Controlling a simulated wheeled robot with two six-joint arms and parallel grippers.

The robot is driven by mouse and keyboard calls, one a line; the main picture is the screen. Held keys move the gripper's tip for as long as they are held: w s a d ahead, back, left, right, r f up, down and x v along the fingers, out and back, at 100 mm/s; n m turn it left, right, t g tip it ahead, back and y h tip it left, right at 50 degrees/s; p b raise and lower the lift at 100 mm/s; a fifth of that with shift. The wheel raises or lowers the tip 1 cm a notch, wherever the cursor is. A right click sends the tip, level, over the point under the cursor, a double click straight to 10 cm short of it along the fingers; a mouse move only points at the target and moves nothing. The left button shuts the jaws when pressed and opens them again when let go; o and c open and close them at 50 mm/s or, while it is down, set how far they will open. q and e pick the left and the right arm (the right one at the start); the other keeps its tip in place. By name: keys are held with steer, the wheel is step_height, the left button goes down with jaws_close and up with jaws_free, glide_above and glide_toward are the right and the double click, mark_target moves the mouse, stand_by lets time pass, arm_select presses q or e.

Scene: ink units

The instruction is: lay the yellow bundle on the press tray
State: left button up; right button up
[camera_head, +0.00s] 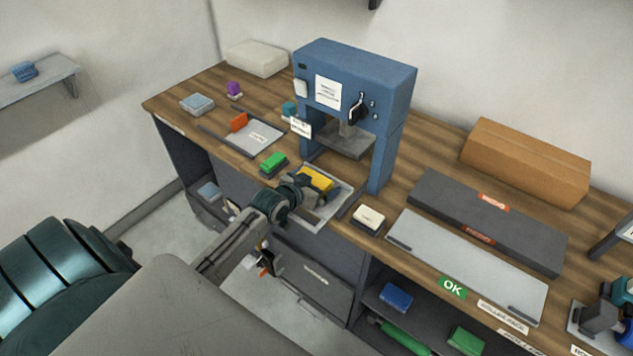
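The yellow bundle (317,178) is at the tip of my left gripper (307,187), over or on the pale press tray (342,200) in front of the blue press (352,85). The gripper's dark fingers lie against the bundle and hide part of it. I cannot tell whether they are closed on it, or whether the bundle touches the tray. The wrist covers the tray's left side.
A green block (273,162) on a dark base stands left of the tray. A cream block (369,216) stands right of it. Further right are a long dark block (450,205) and a pale plate (455,262). The press's uprights stand close behind the tray.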

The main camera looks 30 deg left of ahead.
arm_select(q)
steer(key=shift+r, duration=0.15)
steer(key=b+v, duration=0.1)
steer(key=v, duration=1.1)
steer(key=shift+s, duration=0.1)
